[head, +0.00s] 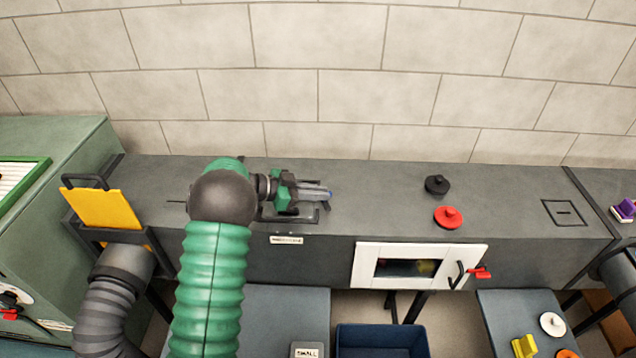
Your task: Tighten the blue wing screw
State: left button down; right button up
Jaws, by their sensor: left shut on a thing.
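My left arm reaches up over the duct (360,215), and its gripper (318,194) points right, low over the duct top. A dark slotted plate (308,216) lies on the duct top just below the gripper. My right gripper is not in view.
A black knob (437,185) and a red knob (448,217) sit on the duct top to the right. A yellow plate (103,208) stands at left. A blue bin (382,341) sits below.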

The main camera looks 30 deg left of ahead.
pick_arm(q)
jog(key=shift+f+m+g+h+p, duration=0.1)
jog(key=shift+m+g+h+p, duration=0.4)
jog(key=shift+m, duration=0.1)
jog(key=c, duration=1.8)
grip_release()
jog(key=shift+c, duration=0.2)
jog(key=o, duration=0.3)
jog(key=shift+w+f, duration=0.15)
jog(key=shift+w, duration=0.15)
jog(key=shift+o, duration=0.2)
jog(key=shift+s+a+r, duration=0.25)
jog(key=shift+s+a, duration=0.05)
jog(key=shift+s, duration=0.05)
jog(key=b+v, duration=0.1)
jog(key=v, duration=1.4)
jog(key=shift+a, duration=0.3)
jog(key=shift+s+a+r, duration=0.15)
jog(key=shift+o, duration=0.5)
